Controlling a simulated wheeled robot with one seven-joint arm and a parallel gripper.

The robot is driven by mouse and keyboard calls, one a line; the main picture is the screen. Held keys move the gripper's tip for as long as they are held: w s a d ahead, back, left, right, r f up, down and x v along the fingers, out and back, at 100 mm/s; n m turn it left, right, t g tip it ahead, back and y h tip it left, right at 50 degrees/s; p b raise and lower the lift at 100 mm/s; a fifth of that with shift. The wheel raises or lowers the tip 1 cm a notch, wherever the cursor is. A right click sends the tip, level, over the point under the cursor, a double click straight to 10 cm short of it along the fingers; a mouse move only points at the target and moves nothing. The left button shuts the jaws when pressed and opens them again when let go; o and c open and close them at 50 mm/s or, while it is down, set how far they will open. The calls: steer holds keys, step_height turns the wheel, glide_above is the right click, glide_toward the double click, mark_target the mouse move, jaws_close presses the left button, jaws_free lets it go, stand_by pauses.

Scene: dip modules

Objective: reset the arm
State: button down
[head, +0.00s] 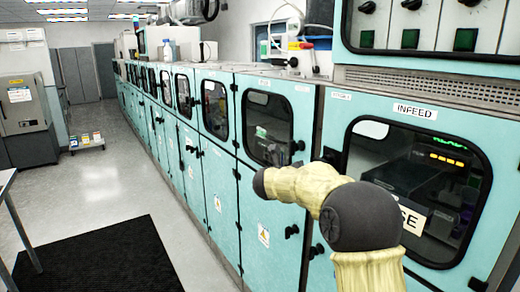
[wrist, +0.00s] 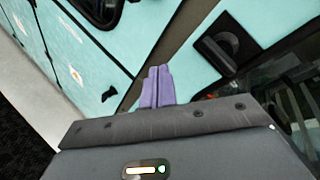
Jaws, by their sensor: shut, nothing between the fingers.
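My arm, in a yellowish cover with dark joints, rises at the lower right of the head view in front of the teal machine line (head: 222,186). My gripper is hidden in the head view. In the wrist view my gripper (wrist: 157,72) shows its two purple fingers pressed together with nothing between them. The fingers point toward the teal machine front (wrist: 100,45), and a dark latch (wrist: 228,45) is up and to their right. I cannot tell how far the fingers are from the panels.
The infeed cabinet (head: 400,100) with its dark window is close on the right. Machine doors with protruding black handles run into the distance. A black mat (head: 100,262) lies on the open floor at left. A table edge (head: 8,180) is at far left.

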steer(key=s+d+f+n+g+y, duration=0.1)
steer(key=s+f+n+g+y, duration=0.1)
steer(key=s+f+n, duration=0.4)
steer(key=s+d+f+n+g+y, duration=0.1)
steer(key=s+f+n+g+y, duration=0.2)
steer(key=s+f+n, duration=0.4)
steer(key=s+d+f+n+g+y, duration=0.1)
steer(key=s+f+n+g, duration=0.3)
steer(key=s+n, duration=1.6)
steer(key=s+f+y, duration=0.1)
steer(key=s+f, duration=0.2)
steer(key=s, duration=0.3)
steer(key=shift+f+n+g, duration=0.15)
steer(key=shift+n+g, duration=0.15)
steer(key=shift+g, duration=0.1)
steer(key=shift+w, duration=0.1)
